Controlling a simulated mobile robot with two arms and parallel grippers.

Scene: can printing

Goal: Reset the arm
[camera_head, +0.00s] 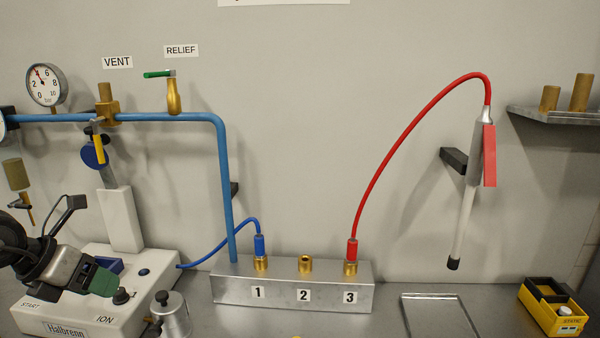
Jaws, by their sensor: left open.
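My left arm comes in from the left edge. Its gripper (97,277) is open, tilted down to the right over the white Halbrenn unit (50,310). I see nothing held in it. The jaws overlap the unit's top in the picture, so I cannot tell how much space lies between them. My right arm and gripper are not in view.
A metal block (330,291) with ports 1, 2 and 3 carries a blue hose (226,239) and a red hose (392,128). A small metal pot (172,318) stands near the unit. A tray (434,317) and a yellow box (537,318) are at right.

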